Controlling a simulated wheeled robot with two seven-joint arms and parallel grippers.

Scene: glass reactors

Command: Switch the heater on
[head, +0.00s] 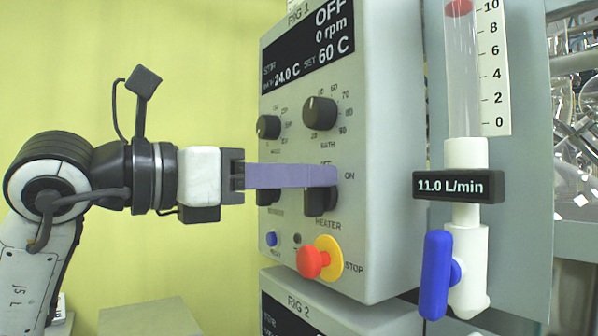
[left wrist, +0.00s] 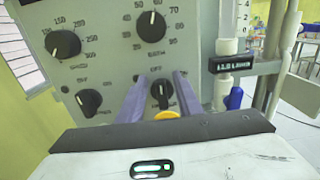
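The heater knob (head: 318,201) is a black rotary knob low on the grey RIG 1 panel, with OFF above it and ON to its upper right. In the left wrist view the heater knob (left wrist: 162,93) has its white mark pointing up, toward OFF. My left gripper (head: 335,176) reaches in from the left, its purple fingers level and hiding the knob's upper part. In the left wrist view the fingers of my left gripper (left wrist: 160,85) stand apart, one on each side of the knob, with gaps showing. My right gripper is not in view.
The display (head: 308,55) reads OFF, 0 rpm, 24.0 C, SET 60 C. The bath knob (head: 320,113) is above the fingers. A red stop button (head: 312,261) with a yellow collar sits just below. A flowmeter with a blue valve handle (head: 436,274) stands at right.

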